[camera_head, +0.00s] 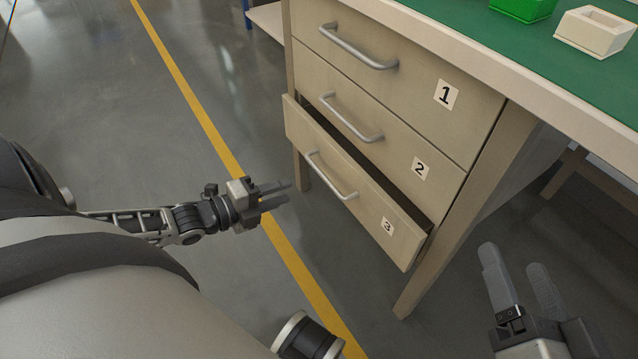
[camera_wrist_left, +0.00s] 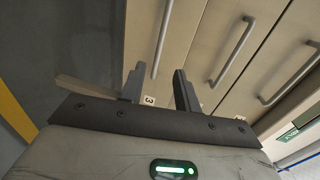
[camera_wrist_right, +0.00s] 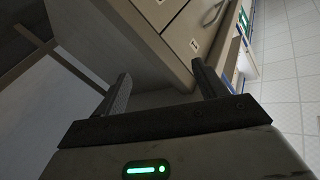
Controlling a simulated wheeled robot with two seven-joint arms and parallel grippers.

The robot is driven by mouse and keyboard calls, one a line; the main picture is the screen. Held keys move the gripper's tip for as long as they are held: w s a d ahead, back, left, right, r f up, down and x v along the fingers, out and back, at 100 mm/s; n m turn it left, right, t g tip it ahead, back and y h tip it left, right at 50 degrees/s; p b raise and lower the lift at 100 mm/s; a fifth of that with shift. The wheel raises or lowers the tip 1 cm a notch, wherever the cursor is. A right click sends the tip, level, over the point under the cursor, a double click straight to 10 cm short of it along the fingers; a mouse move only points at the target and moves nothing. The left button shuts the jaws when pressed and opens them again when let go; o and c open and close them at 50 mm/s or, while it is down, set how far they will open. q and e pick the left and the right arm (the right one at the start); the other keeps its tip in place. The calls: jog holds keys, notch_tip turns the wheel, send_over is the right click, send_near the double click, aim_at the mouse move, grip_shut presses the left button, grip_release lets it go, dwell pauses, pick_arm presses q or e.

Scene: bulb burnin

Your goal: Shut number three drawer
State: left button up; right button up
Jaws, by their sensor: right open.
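Drawer number three (camera_head: 355,195) is the lowest of three drawers in the desk's cabinet and stands partly open, pulled out past the drawers above. It has a silver bar handle (camera_head: 332,177) and a "3" label (camera_head: 388,226). My left gripper (camera_head: 290,191) is open and empty, left of this drawer's front and apart from it. In the left wrist view, the handle (camera_wrist_left: 161,40) shows beyond the gap between the left fingers (camera_wrist_left: 158,82). My right gripper (camera_head: 516,270) is open and empty, right of the cabinet; its fingers (camera_wrist_right: 160,85) are apart in the right wrist view.
Drawers one (camera_head: 400,75) and two (camera_head: 380,120) are shut above it. The green desktop (camera_head: 480,40) holds a green bin (camera_head: 523,8) and a cream bin (camera_head: 594,32). A desk leg (camera_head: 425,275) stands right of the drawers. The floor in front is clear.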

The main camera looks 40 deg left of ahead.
pick_arm(q)
jog(key=b+x, duration=0.4)
jog(key=x, duration=0.6)
jog(key=shift+w+d, duration=0.15)
jog(key=shift+d, duration=0.05)
pick_arm(e)
notch_tip(320, 180, up, 9)
jog(key=w+n+t+y, duration=0.2)
jog(key=n+t+y, duration=0.2)
jog(key=n, duration=0.3)
jog(key=shift+d+f+t, duration=0.2)
jog(key=shift+d+t, duration=0.25)
jog(key=shift+t, duration=0.05)
pick_arm(q)
grip_shut()
